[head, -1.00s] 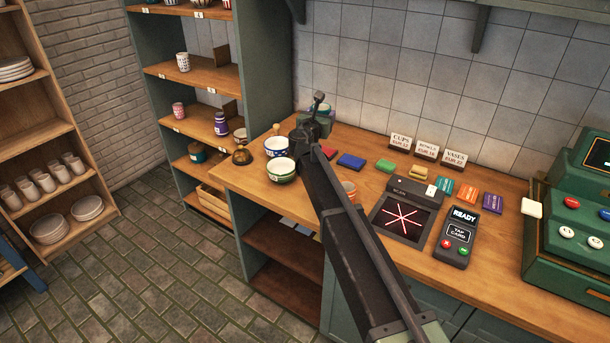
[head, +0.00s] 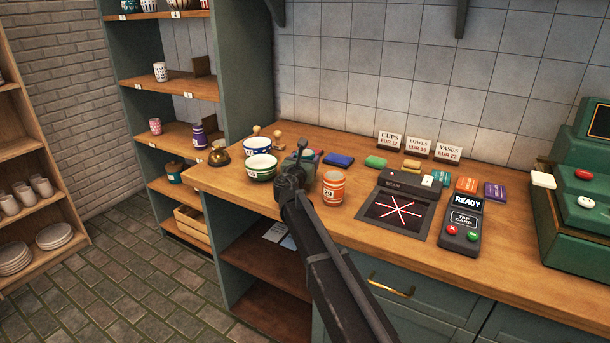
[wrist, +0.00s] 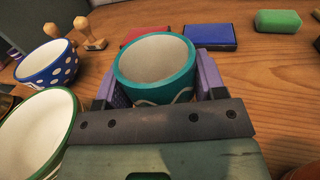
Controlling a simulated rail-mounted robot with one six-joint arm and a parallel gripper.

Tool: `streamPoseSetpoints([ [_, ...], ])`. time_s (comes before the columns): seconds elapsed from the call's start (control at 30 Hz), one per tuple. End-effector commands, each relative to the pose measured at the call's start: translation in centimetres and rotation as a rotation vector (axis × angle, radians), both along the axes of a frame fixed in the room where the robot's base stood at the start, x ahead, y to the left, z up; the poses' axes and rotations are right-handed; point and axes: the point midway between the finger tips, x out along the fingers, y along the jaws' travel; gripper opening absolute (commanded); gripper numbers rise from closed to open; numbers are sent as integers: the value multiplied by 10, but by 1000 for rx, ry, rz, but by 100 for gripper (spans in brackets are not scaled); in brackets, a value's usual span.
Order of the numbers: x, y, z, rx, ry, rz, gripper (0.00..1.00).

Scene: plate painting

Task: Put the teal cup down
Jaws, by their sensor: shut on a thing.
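The teal cup (wrist: 153,66) is upright in the wrist view, with a teal rim and a pale inside. The purple fingers of my gripper (wrist: 160,78) are shut on it, one on each side. Its base is hidden, so I cannot tell whether it touches the counter. In the head view my gripper (head: 296,165) is low over the left part of the wooden counter (head: 345,235), and the cup is not clearly distinguishable there.
A blue dotted bowl (head: 257,146) and a green-rimmed bowl (head: 261,168) stand left of my gripper, and an orange cup (head: 333,188) right. Behind are wooden stamps (wrist: 86,34), a blue pad (wrist: 209,37) and a green block (wrist: 278,21). The scanner (head: 397,211) is further right.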

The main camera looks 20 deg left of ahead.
Motion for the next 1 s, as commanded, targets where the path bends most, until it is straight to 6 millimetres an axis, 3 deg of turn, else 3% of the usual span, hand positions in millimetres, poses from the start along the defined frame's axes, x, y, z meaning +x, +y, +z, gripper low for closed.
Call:
streamPoseSetpoints([
  [0.03,0,0,-11,0,0,0,34],
  [0.37,0,0,-10,0,0,0,34],
  [0.4,0,0,-9,0,0,0,69],
  [0.53,0,0,-8,0,0,0,88],
  [0.87,0,0,-1,0,0,0,89],
  [1.0,-27,-3,-5,0,0,1,89],
])
